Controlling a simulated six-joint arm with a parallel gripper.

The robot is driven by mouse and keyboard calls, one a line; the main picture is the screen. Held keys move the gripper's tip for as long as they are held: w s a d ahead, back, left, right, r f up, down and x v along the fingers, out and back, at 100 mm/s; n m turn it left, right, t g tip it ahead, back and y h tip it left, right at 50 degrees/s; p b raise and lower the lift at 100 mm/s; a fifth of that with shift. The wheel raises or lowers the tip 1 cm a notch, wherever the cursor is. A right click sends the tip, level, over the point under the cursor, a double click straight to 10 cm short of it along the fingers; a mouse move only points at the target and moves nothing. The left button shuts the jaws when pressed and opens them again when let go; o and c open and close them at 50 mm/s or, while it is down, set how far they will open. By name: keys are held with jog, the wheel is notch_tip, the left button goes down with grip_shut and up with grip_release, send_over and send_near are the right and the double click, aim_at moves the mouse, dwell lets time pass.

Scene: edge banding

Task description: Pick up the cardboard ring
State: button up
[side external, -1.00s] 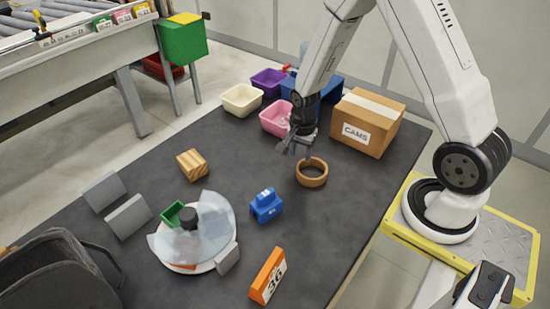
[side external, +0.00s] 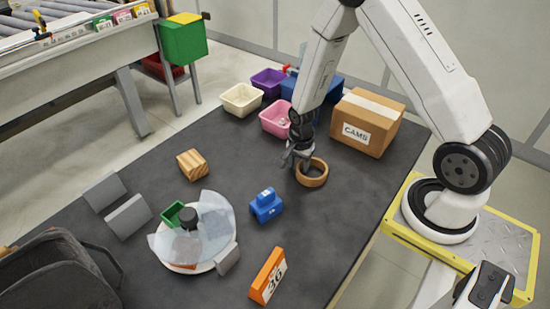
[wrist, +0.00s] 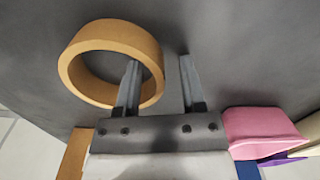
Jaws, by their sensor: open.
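The brown cardboard ring (side external: 312,182) lies flat on the dark table, below and left of the cardboard box in the side view. My gripper (side external: 298,163) is low at the ring's left rim, pointing down, with its jaws open and nothing held. In the wrist view the ring (wrist: 110,32) is at upper left. My gripper (wrist: 159,62) shows two spread fingers there: the left one overlaps the ring's opening, the right one is outside it, and the ring's wall shows between them. I cannot tell whether a finger touches the ring.
A cardboard box (side external: 370,110) stands behind the ring to the right. Pink (side external: 274,119), cream (side external: 241,99) and purple (side external: 268,82) bins stand at the back. A blue block-like object (side external: 266,206) is at the front left of the ring. Table to the ring's right is clear.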

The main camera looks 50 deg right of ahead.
jog(key=shift+c, duration=0.2)
grip_shut()
jog(key=shift+r, duration=0.15)
jog(key=shift+r, duration=4.85)
